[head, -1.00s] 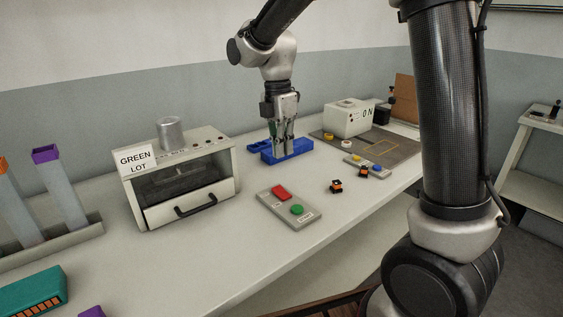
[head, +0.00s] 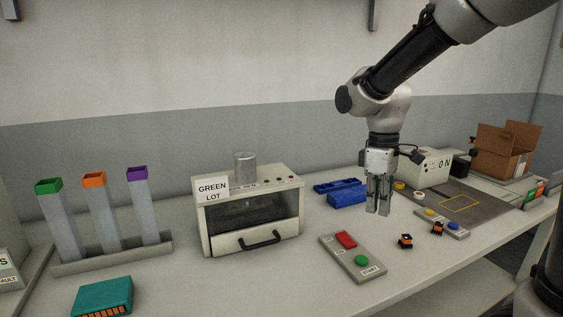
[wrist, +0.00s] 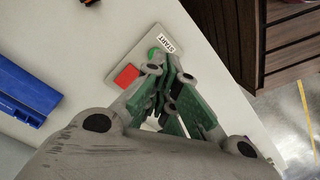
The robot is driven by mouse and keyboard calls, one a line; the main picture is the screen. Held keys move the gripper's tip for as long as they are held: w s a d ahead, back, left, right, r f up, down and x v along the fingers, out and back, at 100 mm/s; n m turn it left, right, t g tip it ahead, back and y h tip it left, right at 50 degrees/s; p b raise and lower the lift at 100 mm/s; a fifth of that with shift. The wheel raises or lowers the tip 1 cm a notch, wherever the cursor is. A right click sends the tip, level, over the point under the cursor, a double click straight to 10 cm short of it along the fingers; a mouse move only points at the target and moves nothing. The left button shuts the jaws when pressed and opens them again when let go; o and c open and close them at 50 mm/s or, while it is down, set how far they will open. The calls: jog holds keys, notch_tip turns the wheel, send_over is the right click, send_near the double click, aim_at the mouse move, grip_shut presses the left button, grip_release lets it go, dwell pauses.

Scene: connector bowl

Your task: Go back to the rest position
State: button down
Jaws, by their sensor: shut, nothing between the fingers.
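My gripper (head: 378,208) hangs over the bench, fingers pointing down, in front of the blue holder (head: 347,197). It is shut and empty. In the wrist view my gripper (wrist: 172,85) shows its closed fingers over the button panel (wrist: 142,58). The blue holder also shows at the left of the wrist view (wrist: 25,95), apart from the fingers.
The button panel (head: 340,267) with red and green buttons lies in front of my gripper. Two orange-black connectors (head: 405,241) lie right of it. The "GREEN LOT" oven (head: 213,240) stands left; the "ON" machine (head: 432,167) and cardboard box (head: 500,152) stand back right.

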jog(key=s+d+r+m+t, duration=0.2)
jog(key=s+d+m, duration=0.3)
jog(key=s, duration=0.3)
jog(key=s+d+r+m+t, duration=0.3)
jog(key=s+d+r+m, duration=0.2)
jog(key=s+d, duration=0.3)
